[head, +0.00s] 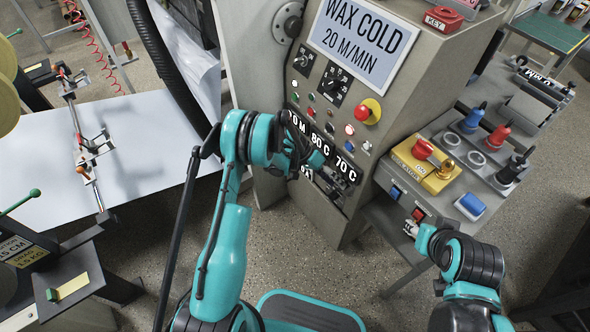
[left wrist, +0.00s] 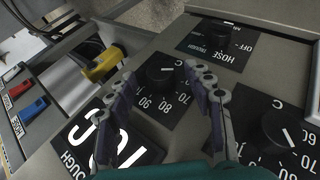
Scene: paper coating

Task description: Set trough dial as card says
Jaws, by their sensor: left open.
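The card (head: 362,40) on the machine reads "WAX COLD 20 M/MIN". In the left wrist view, a black dial (left wrist: 161,73) with a scale showing 60 to 90 lies between the spread fingers of my left gripper (left wrist: 170,95). The fingers are open, and I cannot tell whether they touch it. A white-on-black readout (left wrist: 100,142), its label partly reading "ROUGH", is beside that dial and partly covered by a finger.
A second dial (left wrist: 283,132) and a hose/trough selector (left wrist: 215,45) sit close by. The panel readouts (head: 322,143) show 80 C and 70 C. A red emergency button (head: 368,111) is above them. The side bench holds a yellow block (head: 425,165) and colored handles (head: 497,136).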

